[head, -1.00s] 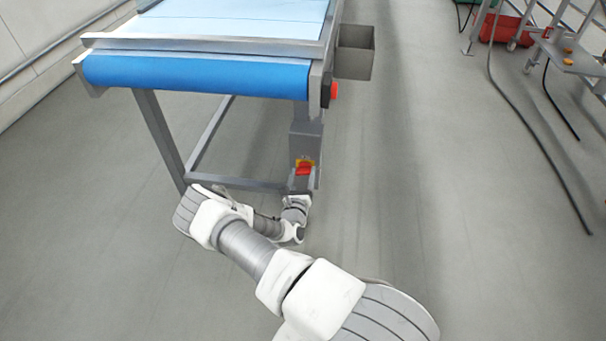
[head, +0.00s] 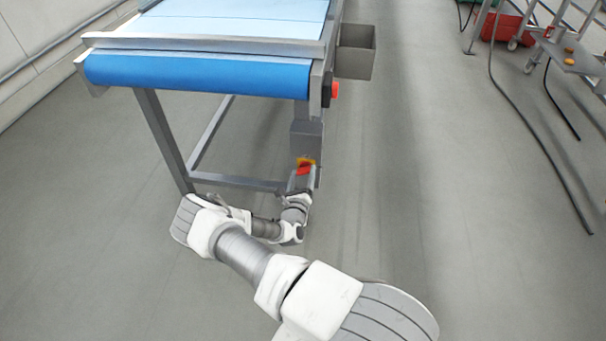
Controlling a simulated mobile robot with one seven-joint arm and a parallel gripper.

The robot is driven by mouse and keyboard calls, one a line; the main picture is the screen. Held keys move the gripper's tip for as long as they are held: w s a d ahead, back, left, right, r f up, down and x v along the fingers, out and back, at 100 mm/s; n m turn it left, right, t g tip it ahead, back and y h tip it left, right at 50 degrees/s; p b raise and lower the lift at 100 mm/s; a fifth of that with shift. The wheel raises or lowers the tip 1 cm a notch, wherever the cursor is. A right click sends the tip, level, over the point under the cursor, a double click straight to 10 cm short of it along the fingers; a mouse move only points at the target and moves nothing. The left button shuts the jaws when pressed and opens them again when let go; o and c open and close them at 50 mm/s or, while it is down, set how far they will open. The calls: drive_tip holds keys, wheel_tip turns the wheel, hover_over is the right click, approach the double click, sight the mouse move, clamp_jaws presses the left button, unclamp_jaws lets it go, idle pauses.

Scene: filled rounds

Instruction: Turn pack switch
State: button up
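The pack switch (head: 307,161), a red handle on a yellow plate, is on the grey box at the conveyor's right front leg. My gripper (head: 301,178) is at the end of my arm, right in front of the switch and overlapping its lower part. The fingers are small and partly hidden by my wrist, so I cannot tell whether they are open or shut, or whether they touch the handle. The red handle looks slanted.
The conveyor (head: 200,75) with its blue belt end stands above my gripper. A red button (head: 335,90) and a grey bin (head: 356,52) are on its right side. A dark cable (head: 530,135) lies on the floor at right, near a metal trolley (head: 570,55). The middle floor is clear.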

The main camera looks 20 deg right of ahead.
drive_tip(key=o, duration=0.3)
drive_tip(key=p+v, duration=0.4)
drive_tip(key=v, duration=1.3)
drive_tip(key=shift+s+a, duration=0.15)
